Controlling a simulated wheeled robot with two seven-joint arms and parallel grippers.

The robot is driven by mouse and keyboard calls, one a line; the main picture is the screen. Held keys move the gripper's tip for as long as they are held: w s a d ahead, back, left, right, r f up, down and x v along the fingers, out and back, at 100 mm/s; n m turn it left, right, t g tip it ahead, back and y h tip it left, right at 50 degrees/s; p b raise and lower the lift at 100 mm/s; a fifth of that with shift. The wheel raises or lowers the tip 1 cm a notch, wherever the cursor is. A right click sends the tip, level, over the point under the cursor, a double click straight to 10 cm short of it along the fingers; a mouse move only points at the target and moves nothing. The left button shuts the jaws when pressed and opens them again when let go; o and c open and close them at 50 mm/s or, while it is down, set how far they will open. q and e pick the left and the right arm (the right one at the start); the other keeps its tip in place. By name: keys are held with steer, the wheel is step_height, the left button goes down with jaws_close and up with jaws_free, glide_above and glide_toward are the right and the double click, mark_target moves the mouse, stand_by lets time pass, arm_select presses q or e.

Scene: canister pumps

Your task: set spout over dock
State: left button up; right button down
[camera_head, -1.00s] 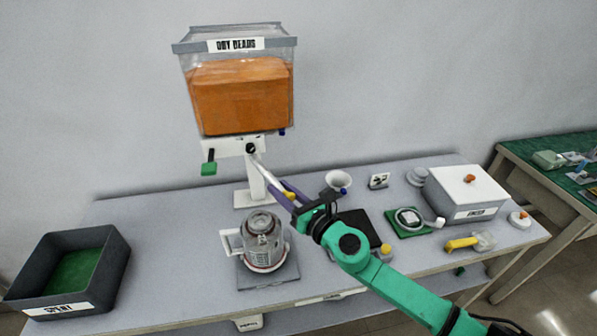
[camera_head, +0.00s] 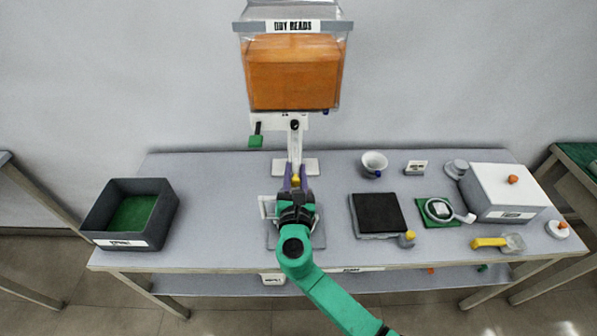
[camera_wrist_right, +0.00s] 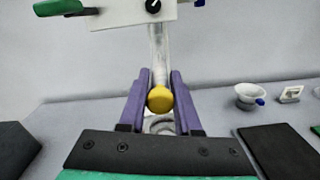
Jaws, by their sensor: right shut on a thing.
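The spout (camera_head: 295,146) is a pale tube with a yellow tip, hanging from a pivot under the "DRY BEADS" hopper (camera_head: 292,72). In the right wrist view the spout (camera_wrist_right: 158,55) comes down between my purple fingers, its yellow tip (camera_wrist_right: 159,99) nearest me. My right gripper (camera_head: 296,181) is shut on the spout. The dock is probably the grey square plate (camera_head: 281,241), below my gripper at the table's front. A canister with a white handle (camera_head: 266,206) stands there, mostly hidden by my gripper and arm. My left gripper is out of view.
A black square pad (camera_head: 379,213), a white funnel cup (camera_head: 374,163), a green pad (camera_head: 432,205) and a white-lidded box (camera_head: 509,186) stand to the right. A dark bin (camera_head: 110,235) with a green floor is at left. A green lever (camera_head: 256,140) hangs beside the spout's pivot.

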steer(key=shift+r, duration=0.1)
steer(key=c, duration=0.7)
jaws_free()
steer(key=shift+o, duration=0.5)
steer(key=shift+a, duration=0.15)
steer(key=shift+s, duration=0.25)
steer(key=s+b, duration=0.3)
steer(key=s, duration=1.1)
